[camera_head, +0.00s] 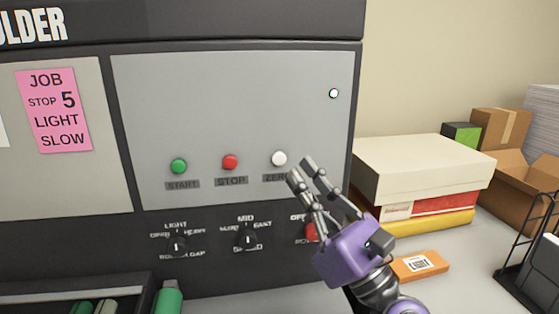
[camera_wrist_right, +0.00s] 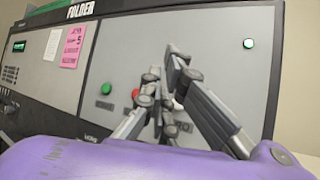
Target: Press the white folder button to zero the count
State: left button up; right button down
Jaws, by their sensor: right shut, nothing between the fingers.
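The white button (camera_head: 279,159) sits above the ZERO label on the grey panel of the folder (camera_head: 230,100). The red STOP button (camera_head: 230,162) and the green START button (camera_head: 179,166) are to its left. My right gripper (camera_head: 300,169), purple with grey fingers, is just right of and slightly below the white button in the head view, partly covering the ZERO label. In the right wrist view my right gripper (camera_wrist_right: 168,92) is shut and empty, and its fingers hide most of the white button. I cannot tell whether the fingertips touch the panel. My left gripper is not in view.
A small round light (camera_head: 333,93) is at the panel's upper right. Knobs and a red switch (camera_head: 311,231) sit below the buttons. A pink note (camera_head: 54,110) is on the left. Stacked boxes (camera_head: 420,170) and an orange labelled box (camera_head: 418,265) stand right of the machine.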

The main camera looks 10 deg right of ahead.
aim_at(279, 159)
pick_arm(q)
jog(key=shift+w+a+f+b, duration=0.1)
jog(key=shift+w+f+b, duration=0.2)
jog(key=shift+b, duration=0.15)
pick_arm(e)
jog(key=w, duration=0.7)
jog(key=shift+w, duration=0.3)
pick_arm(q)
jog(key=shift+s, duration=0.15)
pick_arm(e)
jog(key=shift+w, duration=0.1)
dwell(0.5)
jog(key=shift+w, duration=0.35)
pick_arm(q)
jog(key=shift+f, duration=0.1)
pick_arm(e)
jog(key=shift+w, duration=0.45)
dwell(0.5)
jog(key=shift+s, duration=0.1)
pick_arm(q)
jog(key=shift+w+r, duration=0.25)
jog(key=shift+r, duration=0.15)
pick_arm(e)
jog(key=shift+s, duration=0.8)
